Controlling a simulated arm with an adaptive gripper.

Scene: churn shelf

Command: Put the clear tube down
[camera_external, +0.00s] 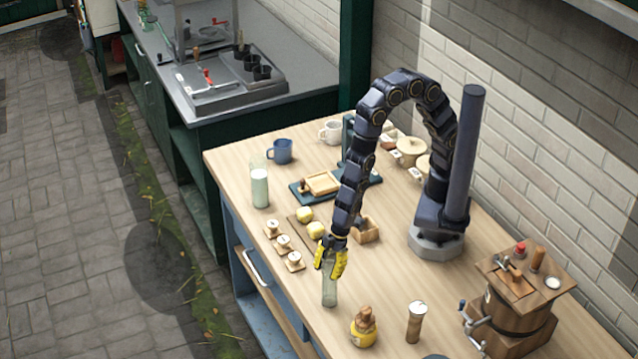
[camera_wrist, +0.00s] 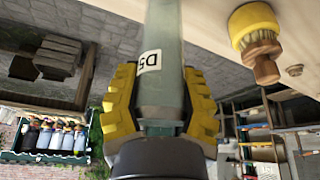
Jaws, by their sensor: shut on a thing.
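The clear tube (camera_external: 330,291) is upright between the yellow fingers of my gripper (camera_external: 329,268), near the front edge of the wooden table. Its lower end is at or just above the tabletop; I cannot tell whether it touches. The fingers hide part of the tube.
Small wooden spools (camera_external: 283,244), yellow fruits (camera_external: 304,214) and a milk glass (camera_external: 260,187) are to the left. A wooden churn (camera_external: 510,318) is at far right. Bare tabletop (camera_external: 385,280) lies behind the tube.

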